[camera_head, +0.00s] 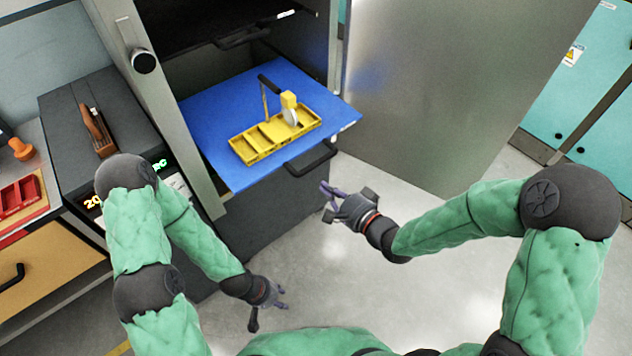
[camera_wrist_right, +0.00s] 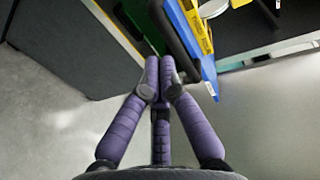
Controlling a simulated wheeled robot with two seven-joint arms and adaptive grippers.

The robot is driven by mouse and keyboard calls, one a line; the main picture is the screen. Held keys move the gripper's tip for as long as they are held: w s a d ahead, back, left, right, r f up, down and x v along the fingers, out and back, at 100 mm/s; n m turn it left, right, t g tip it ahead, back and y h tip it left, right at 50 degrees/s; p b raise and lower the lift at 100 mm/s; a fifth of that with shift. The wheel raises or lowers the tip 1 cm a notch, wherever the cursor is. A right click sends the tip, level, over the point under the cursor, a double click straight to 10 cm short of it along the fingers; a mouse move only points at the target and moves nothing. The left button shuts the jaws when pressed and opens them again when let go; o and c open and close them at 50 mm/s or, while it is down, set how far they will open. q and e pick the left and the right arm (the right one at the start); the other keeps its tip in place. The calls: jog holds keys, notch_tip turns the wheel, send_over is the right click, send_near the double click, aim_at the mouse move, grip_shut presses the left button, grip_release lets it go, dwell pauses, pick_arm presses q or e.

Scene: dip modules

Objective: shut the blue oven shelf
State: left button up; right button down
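The blue oven shelf (camera_head: 215,120) is pulled out of the tall grey oven, whose door stands open to the right. Its black handle (camera_head: 312,158) is on the front edge. My right gripper (camera_head: 330,192) is just in front of and below the handle in the head view. In the right wrist view the purple fingertips (camera_wrist_right: 164,68) are drawn together with nothing visible between them, and the handle (camera_wrist_right: 178,42) runs close beside them. I cannot tell whether they touch. My left gripper (camera_head: 274,302) hangs low and empty, its fingers spread, away from the shelf.
A yellow tray (camera_head: 258,146) with a yellow-handled tool stands on the shelf. The open oven door (camera_head: 440,90) is right of the shelf. Another black handle (camera_head: 243,38) is above. A dark cabinet (camera_head: 90,110) stands left. The floor in front is clear.

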pick_arm(q)
notch_tip(320, 180, down, 2)
jog(key=shift+b, duration=0.8)
pick_arm(e)
jog(key=x, duration=0.5)
jog(key=shift+w+a, duration=0.1)
jog(key=shift+w, duration=0.05)
